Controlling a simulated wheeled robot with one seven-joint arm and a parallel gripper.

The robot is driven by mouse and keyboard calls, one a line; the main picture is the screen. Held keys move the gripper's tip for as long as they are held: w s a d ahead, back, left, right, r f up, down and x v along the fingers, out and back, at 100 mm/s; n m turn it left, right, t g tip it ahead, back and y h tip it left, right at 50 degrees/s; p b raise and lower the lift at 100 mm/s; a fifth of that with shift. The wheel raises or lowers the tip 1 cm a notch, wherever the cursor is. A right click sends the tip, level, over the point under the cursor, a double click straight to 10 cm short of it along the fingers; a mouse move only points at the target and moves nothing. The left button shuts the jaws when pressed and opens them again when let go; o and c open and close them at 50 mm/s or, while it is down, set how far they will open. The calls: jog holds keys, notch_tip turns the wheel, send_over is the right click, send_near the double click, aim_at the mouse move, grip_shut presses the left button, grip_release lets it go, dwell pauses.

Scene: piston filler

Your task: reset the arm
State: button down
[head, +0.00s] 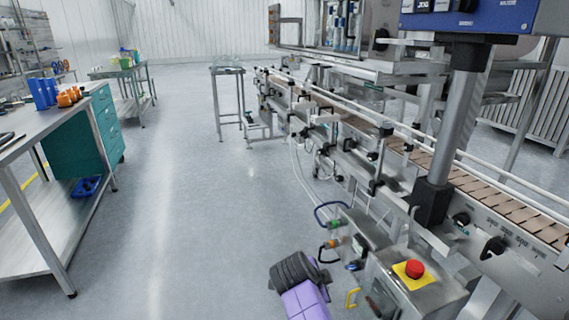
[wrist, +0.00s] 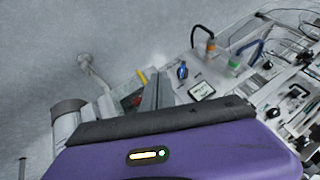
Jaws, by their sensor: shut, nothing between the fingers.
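My arm shows at the bottom of the head view as a dark ribbed joint and a purple link, beside the filler's control box (head: 425,290). My gripper is not clearly seen in the head view. In the wrist view, the purple wrist housing with a lit indicator fills the bottom. Beyond its dark edge, my gripper's grey fingers (wrist: 158,92) stand together, shut and empty. They point toward the side of the machine, and the distance to it is hard to tell.
A red emergency button (head: 414,268) on a yellow plate tops the control box. The conveyor (head: 475,190) runs along the right. A workbench (head: 30,130) with teal drawers (head: 85,145) stands at left. The floor (head: 190,210) between them is clear.

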jog(key=w+a+r+n+t+y, duration=0.3)
jog(key=w+a+r+n+t, duration=0.1)
jog(key=w+r+n, duration=0.15)
jog(key=s+d+r+n+t+y, duration=0.1)
jog(key=s+d+r+n+t, duration=0.2)
jog(key=s, duration=1.6)
jog(key=s+d+r+n, duration=0.2)
jog(key=s+d+n, duration=0.25)
jog(key=s, duration=1.45)
jog(key=s+d+r+n+t+y, duration=0.1)
jog(key=s+d+r+n+t, duration=0.2)
jog(key=s, duration=1.6)
notch_tip(320, 180, up, 13)
jog(key=d+g+p, duration=0.1)
jog(key=p, duration=1.2)
jog(key=shift+d+p, duration=0.15)
jog(key=shift+p, duration=0.25)
jog(key=shift+s+f, duration=0.1)
